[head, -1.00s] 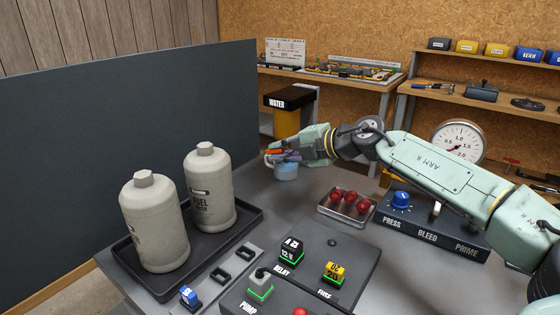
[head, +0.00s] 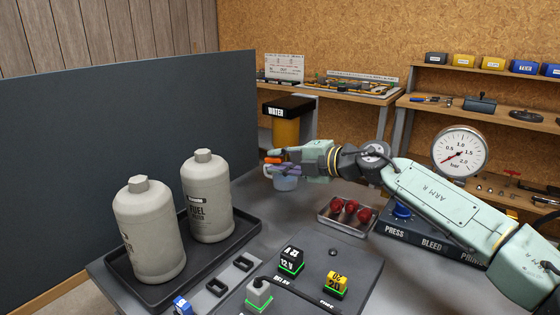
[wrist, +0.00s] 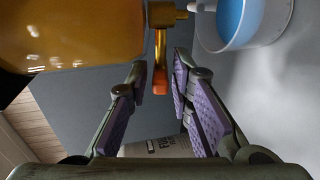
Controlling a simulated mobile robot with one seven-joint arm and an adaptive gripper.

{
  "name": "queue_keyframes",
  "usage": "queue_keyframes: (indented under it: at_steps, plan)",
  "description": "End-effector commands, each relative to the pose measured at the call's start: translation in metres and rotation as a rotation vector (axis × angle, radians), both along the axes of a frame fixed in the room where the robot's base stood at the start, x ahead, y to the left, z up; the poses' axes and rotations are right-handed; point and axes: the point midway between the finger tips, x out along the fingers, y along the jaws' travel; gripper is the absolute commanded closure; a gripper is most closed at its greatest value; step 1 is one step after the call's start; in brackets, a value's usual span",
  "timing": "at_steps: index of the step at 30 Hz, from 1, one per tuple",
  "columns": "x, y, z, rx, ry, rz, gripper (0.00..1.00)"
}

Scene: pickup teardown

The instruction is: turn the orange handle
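The orange handle (wrist: 160,80) hangs on a brass tap (wrist: 162,18) under the amber tank (wrist: 70,35) in the wrist view. In the head view its orange tip (head: 272,160) shows at the fingertips. My gripper (wrist: 160,68) is open, with purple pads on either side of the handle. A gap shows between the handle and each pad, so it is not gripped. In the head view my gripper (head: 278,165) is beside the tank labelled WATER (head: 286,128). A cup (head: 286,183) is below the gripper; blue liquid (wrist: 238,18) shows in it in the wrist view.
Two grey fuel bottles (head: 150,235) stand in a black tray (head: 250,228) at left, before a dark panel (head: 110,150). A metal tray (head: 325,219) with red pieces and the PRESS/BLEED box (head: 420,242) lie under my arm. A pressure gauge (head: 460,151) stands at right.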

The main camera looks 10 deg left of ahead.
Motion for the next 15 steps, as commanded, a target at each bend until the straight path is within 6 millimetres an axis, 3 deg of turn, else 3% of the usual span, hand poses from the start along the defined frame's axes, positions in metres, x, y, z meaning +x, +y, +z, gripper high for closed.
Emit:
queue_keyframes:
  at_steps: [4, 15]
  plan:
    - [0.0000, 0.0000, -0.0002, -0.001, 0.000, 0.000, 0.68]
    - [-0.0022, -0.0070, 0.0012, -0.001, 0.001, -0.001, 0.68]
